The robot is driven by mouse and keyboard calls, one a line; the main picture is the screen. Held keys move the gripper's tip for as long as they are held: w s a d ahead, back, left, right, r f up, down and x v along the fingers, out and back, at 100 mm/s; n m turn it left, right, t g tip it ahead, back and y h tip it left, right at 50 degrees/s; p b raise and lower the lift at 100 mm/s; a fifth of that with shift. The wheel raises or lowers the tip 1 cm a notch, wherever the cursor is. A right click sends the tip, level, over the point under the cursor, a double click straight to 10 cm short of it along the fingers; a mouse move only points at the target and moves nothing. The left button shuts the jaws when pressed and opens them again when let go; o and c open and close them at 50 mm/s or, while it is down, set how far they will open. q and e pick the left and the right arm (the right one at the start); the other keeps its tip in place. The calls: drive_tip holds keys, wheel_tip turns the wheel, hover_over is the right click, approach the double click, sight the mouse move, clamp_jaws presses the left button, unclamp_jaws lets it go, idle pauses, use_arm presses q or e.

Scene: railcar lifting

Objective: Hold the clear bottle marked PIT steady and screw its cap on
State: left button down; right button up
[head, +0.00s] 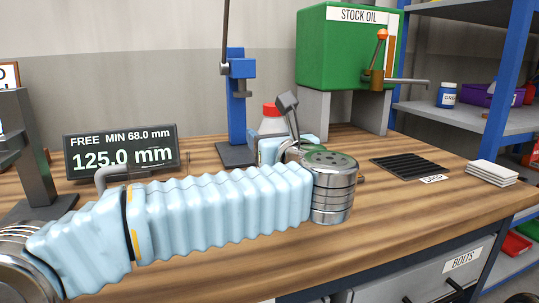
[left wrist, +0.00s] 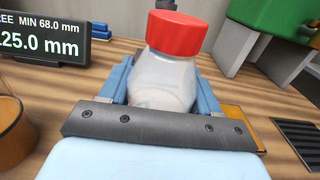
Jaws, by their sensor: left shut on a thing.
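My left arm reaches across the bench from the left in the head view. My left gripper (head: 285,146) is shut on the clear bottle (head: 270,126), which looks upright behind my wrist. In the left wrist view, the two pale blue fingers of the gripper (left wrist: 162,90) lie on either side of the translucent bottle (left wrist: 168,78). The red cap (left wrist: 176,34) sits on top of the bottle; it also shows in the head view (head: 270,108). I cannot tell how tightly it is seated. No PIT marking is visible. My right gripper is not in view.
A blue press (head: 236,105) stands behind the bottle. The green STOCK OIL tank (head: 345,50) is at the back right. A display (head: 121,148) reads 125.0 mm. A black ribbed DRIP mat (head: 408,166) and white stack (head: 491,172) lie right. The bench front right is clear.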

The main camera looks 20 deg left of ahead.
use_arm(q)
drive_tip(key=f, duration=0.4)
drive_tip(key=shift+w+a, duration=0.25)
drive_tip(key=shift+w, duration=0.1)
drive_tip(key=shift+f, duration=0.1)
drive_tip(key=shift+f+b, duration=0.1)
drive_tip(key=shift+b, duration=0.2)
drive_tip(key=shift+c, duration=1.1)
unclamp_jaws()
drive_tip(key=shift+r+p, duration=0.35)
drive_tip(key=shift+p, duration=0.05)
drive_tip(key=b+v, duration=0.1)
drive_tip(key=v, duration=0.4)
drive_tip(key=b+v, duration=0.2)
drive_tip(key=v, duration=0.3)
drive_tip(key=shift+s+d+f, duration=0.25)
drive_tip(key=shift+s+d, duration=0.05)
drive_tip(key=shift+d, duration=0.05)
drive_tip(key=shift+s+d+r, duration=0.1)
drive_tip(key=shift+s+d, duration=0.2)
drive_tip(key=shift+s, duration=0.25)
